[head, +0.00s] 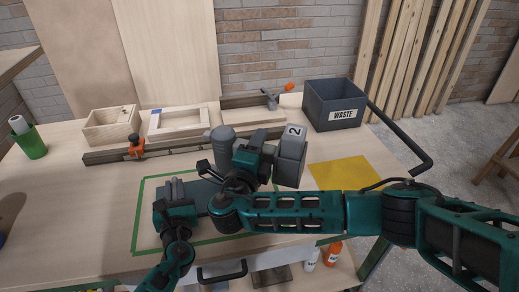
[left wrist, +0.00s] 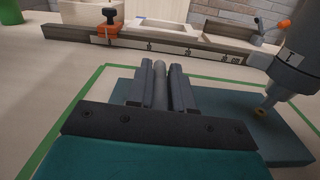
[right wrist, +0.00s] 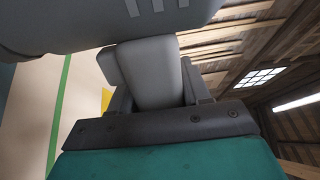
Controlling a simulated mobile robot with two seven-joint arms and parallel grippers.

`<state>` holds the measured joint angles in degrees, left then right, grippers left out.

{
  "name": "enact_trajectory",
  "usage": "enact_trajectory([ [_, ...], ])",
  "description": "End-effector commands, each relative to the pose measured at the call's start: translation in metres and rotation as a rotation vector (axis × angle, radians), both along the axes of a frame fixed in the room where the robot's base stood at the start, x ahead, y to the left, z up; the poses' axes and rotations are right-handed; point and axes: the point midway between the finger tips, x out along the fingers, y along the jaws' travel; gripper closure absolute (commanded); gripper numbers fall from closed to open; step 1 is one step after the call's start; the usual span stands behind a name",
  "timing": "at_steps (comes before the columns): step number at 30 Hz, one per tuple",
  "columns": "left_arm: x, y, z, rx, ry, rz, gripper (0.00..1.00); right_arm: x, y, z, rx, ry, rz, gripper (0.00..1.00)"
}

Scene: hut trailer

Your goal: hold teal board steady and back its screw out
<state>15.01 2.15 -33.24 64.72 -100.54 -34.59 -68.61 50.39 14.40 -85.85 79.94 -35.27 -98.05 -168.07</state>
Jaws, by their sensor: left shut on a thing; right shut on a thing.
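The teal board (left wrist: 290,130) lies flat inside a green outline on the bench, partly hidden by my arms in the head view (head: 201,188). My left gripper (left wrist: 160,85) is shut on a grey rounded bar at the board's left end; it also shows in the head view (head: 178,190). The bar's join to the board is hidden. My right gripper (right wrist: 150,85) is shut on the grey handle of a power screwdriver (head: 222,141). The tool's body, marked 1 (left wrist: 292,68), leans over the board, its tip at a small orange-brown screw (left wrist: 260,111). Whether they touch is unclear.
A grey block marked 2 (head: 291,160) shows beside my right gripper. A yellow mat (head: 345,173) and dark waste bin (head: 333,103) are to the right. A rail (head: 180,144), wooden tray (head: 111,126) and frame (head: 179,121) stand behind; a green cup (head: 32,144) is left.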

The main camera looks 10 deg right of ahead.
Motion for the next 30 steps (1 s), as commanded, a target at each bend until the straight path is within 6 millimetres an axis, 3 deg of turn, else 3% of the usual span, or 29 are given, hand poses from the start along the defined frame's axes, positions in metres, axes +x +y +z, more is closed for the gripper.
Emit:
enact_trajectory([
  [3,0.0,0.0,0.001,0.0,0.0,0.0,1.0,0.001,0.0,0.015,0.003,-0.01,0.0,1.0],
  [9,0.0,0.0,0.0,0.0,0.0,0.0,1.0,0.001,-0.004,0.024,0.002,-0.01,-0.002,1.0],
  [23,0.0,0.0,0.0,0.0,0.0,0.0,1.0,0.001,-0.062,0.058,0.001,-0.013,-0.002,1.0],
  [30,0.0,0.0,0.0,0.0,0.0,0.0,1.0,0.001,-0.07,0.062,0.002,-0.01,0.0,1.0],
])
